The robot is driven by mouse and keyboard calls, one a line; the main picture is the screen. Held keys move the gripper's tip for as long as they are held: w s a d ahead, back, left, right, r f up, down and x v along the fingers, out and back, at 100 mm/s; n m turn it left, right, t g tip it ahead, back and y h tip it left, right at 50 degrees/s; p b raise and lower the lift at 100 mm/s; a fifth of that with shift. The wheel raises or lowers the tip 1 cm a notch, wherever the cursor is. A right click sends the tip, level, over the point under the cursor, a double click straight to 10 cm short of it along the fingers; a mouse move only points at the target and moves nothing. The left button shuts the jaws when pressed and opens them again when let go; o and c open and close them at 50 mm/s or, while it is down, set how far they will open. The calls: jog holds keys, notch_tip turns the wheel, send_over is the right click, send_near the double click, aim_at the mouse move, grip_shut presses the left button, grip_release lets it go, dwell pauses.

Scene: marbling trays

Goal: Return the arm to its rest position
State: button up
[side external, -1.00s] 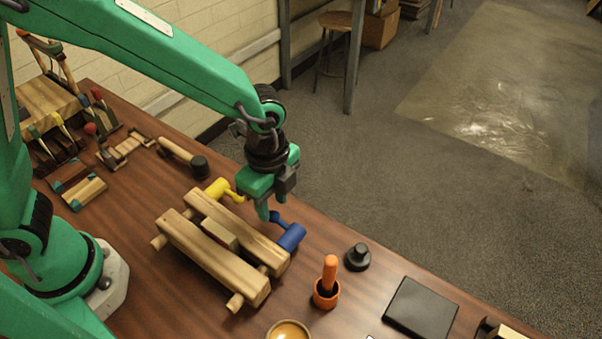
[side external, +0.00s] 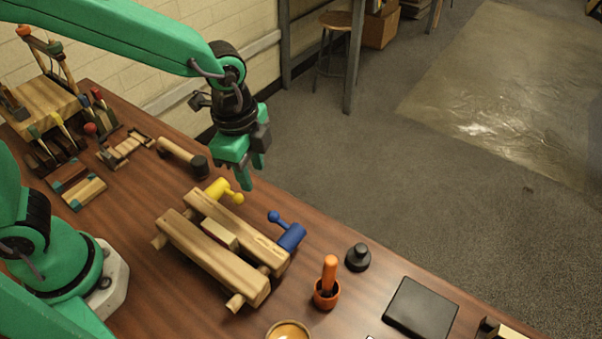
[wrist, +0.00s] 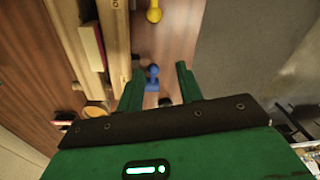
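My gripper (side external: 253,177) is raised above the table's back edge, over the wooden clamp's yellow handle side. In the wrist view its two green fingers (wrist: 159,71) stand apart with nothing held between them. The wooden clamp (side external: 215,255) has two parallel beams and lies below my gripper, apart from it. A small red-and-wood block (side external: 220,235) sits between the beams. A yellow handle (side external: 224,191) and a blue handle (side external: 289,235) are on the clamp's far side. The blue handle also shows in the wrist view (wrist: 152,78), below the fingers.
A mallet (side external: 184,158) and a tool rack (side external: 50,108) are at the left. An orange pestle in a cup (side external: 328,285), a black knob-topped piece (side external: 358,257), a dark flat slab (side external: 421,308) and a bowl (side external: 289,334) are at the right. The air around my gripper is clear.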

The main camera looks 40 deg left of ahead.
jog(key=s+a+r+n+t, duration=0.2)
jog(key=s+a+r+n, duration=0.2)
jog(key=a+n, duration=0.3)
jog(key=s+a+r+n+t, duration=0.2)
jog(key=s+a+r+n, duration=0.3)
jog(key=a, duration=0.5)
jog(key=shift+s+a+r+n+t, duration=0.2)
jog(key=shift+r+n+t, duration=0.2)
jog(key=shift+r+n, duration=0.8)
jog(key=shift+d+f, duration=0.1)
jog(key=shift+f, duration=0.15)
